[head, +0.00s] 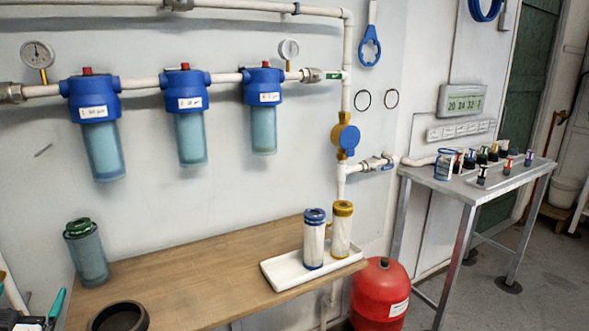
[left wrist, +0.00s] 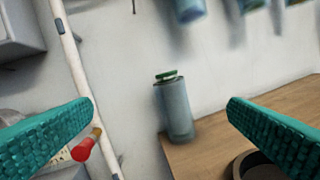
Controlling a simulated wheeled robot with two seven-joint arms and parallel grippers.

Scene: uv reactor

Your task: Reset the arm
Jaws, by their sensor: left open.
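My left gripper (left wrist: 165,120) shows in the left wrist view with its two teal textured fingers wide apart and nothing between them. Beyond the fingers stands a grey-blue canister with a green top (left wrist: 176,108), upright on the wooden bench (left wrist: 215,128) and apart from the fingers. In the head view the same canister (head: 87,252) stands at the bench's left end. A teal finger of my left gripper (head: 56,306) shows at the lower left edge of the head view. My right gripper is in neither view.
A dark ring (head: 118,316) lies at the bench's front. A white tray (head: 285,276) holds two cartridges, blue-capped (head: 314,240) and yellow-capped (head: 341,230). Three blue-headed filter housings (head: 192,130) hang above. A red tank (head: 380,292) and a metal table (head: 455,190) stand right. The bench middle is clear.

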